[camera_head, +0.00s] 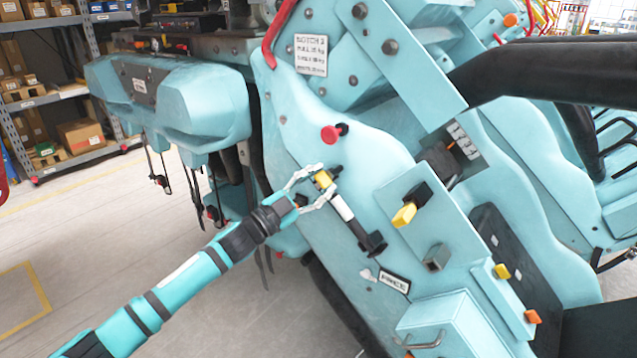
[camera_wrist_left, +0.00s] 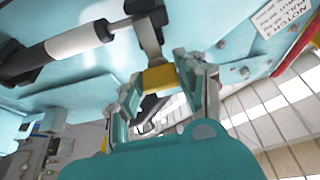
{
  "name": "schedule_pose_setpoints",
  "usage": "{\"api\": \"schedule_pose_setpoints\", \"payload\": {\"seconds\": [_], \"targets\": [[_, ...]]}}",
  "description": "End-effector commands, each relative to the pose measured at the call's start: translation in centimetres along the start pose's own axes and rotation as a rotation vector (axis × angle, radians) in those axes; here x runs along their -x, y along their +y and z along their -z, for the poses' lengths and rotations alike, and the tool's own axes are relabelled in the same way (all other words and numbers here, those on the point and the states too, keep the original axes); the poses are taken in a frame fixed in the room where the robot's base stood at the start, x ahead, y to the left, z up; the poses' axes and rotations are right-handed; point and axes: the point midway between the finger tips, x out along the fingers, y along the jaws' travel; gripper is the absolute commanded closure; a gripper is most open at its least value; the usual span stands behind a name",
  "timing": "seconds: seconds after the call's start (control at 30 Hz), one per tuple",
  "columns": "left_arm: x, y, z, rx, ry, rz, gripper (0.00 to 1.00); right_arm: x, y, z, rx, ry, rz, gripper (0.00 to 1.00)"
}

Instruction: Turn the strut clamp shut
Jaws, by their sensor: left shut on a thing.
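The strut (camera_head: 343,208), a white and black cylinder, lies slanted on the side of the teal coaster car. It also shows at the upper left of the left wrist view (camera_wrist_left: 78,42). The yellow strut clamp (camera_head: 323,179) is at the strut's upper end. In the left wrist view the yellow clamp (camera_wrist_left: 158,78) sits between my fingers, with a grey metal piece above it. My left gripper (camera_head: 316,186) is shut on the clamp, reaching in from the lower left. The fingers partly cover the clamp. My right gripper is not in view.
A red knob (camera_head: 330,134) sticks out above the clamp. A yellow-tipped black lever (camera_head: 404,215) and a small dark square block (camera_head: 436,257) are to the right. A black bar (camera_head: 545,72) crosses the upper right. Open floor (camera_head: 120,235) lies at the left, before shelves (camera_head: 60,115).

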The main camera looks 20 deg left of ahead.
Motion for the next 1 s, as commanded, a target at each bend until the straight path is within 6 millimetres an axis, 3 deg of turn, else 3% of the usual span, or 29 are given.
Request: {"api": "schedule_pose_setpoints", "payload": {"seconds": [0.6,0.63,0.8,1.0], "targets": [[0.00,0.00,0.00,-0.039,0.000,-0.016,0.96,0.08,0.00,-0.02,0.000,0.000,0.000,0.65],[0.00,-0.01,0.00,-0.039,0.000,-0.016,0.61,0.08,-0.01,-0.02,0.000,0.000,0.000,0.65],[0.00,0.00,0.01,-0.038,0.000,-0.016,0.40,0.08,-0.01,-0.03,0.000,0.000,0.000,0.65],[0.00,0.00,0.01,-0.038,0.000,-0.016,0.40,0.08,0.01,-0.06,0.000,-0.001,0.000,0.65]]}}
